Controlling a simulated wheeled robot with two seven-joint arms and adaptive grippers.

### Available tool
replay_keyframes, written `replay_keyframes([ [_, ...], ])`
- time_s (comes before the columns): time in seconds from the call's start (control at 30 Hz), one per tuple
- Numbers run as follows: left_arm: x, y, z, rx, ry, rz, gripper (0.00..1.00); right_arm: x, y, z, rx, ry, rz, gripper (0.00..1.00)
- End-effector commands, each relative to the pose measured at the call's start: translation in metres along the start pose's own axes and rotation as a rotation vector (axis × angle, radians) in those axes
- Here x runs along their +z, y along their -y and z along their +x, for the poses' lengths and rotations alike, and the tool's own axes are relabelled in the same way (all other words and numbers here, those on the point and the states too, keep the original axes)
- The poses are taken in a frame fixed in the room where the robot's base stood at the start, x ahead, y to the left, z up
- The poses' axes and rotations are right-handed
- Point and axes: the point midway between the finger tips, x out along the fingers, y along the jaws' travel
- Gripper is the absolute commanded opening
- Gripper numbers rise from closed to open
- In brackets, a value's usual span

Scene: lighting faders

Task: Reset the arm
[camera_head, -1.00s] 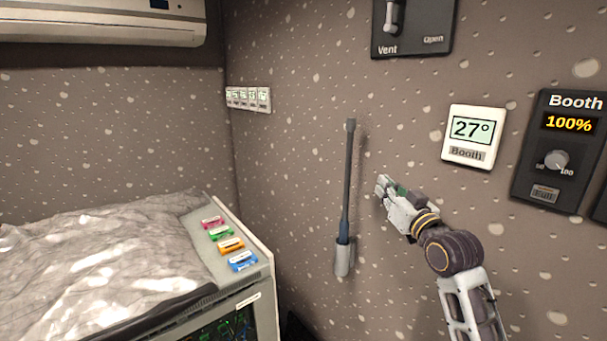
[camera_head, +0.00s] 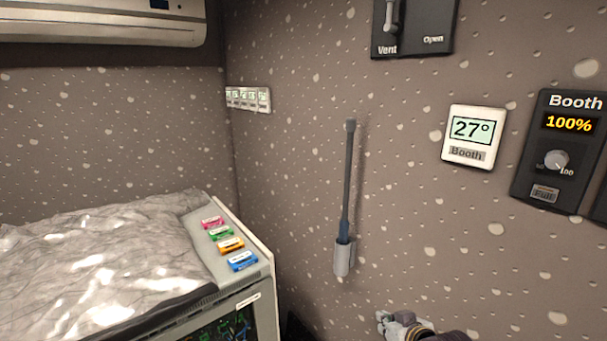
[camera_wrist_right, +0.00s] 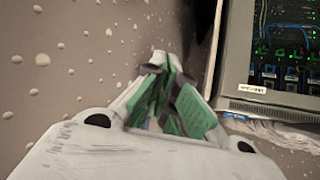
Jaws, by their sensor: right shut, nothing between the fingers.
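My right gripper (camera_head: 384,320) shows at the bottom edge of the head view, to the right of and below the wall holder, with only its front part in the picture. In the right wrist view my right gripper (camera_wrist_right: 166,72) has its green-padded fingers together at the tips, and nothing shows between them. It is clear of the wall and the cabinet. My left gripper is in neither view.
A dark rod (camera_head: 348,180) stands in a grey wall holder (camera_head: 343,260). A cabinet (camera_head: 258,262) carries a crumpled grey cover (camera_head: 100,255) and several coloured cassettes (camera_head: 231,245). The wall holds a thermostat (camera_head: 473,137), a Booth dial panel (camera_head: 551,190) and a Vent lever panel (camera_head: 430,25).

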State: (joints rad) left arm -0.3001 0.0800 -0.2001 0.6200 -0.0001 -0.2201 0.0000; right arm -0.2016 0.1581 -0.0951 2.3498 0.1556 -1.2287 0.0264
Motion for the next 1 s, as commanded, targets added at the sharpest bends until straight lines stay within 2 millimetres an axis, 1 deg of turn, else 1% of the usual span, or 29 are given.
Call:
replay_keyframes([
  [0.03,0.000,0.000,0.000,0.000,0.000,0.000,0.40,0.019,0.002,-0.002,0.003,0.044,0.000,0.00],
  [0.1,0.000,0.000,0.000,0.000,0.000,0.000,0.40,0.042,0.003,-0.005,0.009,0.101,-0.001,0.00],
  [0.17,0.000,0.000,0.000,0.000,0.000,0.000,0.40,0.061,0.005,-0.009,0.015,0.149,-0.002,0.00],
  [0.3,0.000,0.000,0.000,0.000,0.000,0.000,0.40,0.105,0.008,-0.020,0.026,0.264,-0.003,0.00],
  [0.43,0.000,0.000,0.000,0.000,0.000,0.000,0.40,0.142,0.010,-0.033,0.036,0.362,-0.005,0.00],
  [0.6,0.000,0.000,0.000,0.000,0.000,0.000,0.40,0.173,0.013,-0.048,0.045,0.450,-0.007,0.00],
  [0.7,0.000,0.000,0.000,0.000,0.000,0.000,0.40,0.186,0.014,-0.054,0.049,0.489,-0.007,0.00],
  [1.0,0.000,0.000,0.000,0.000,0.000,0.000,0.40,0.219,0.016,-0.074,0.057,0.587,-0.008,0.00],
])
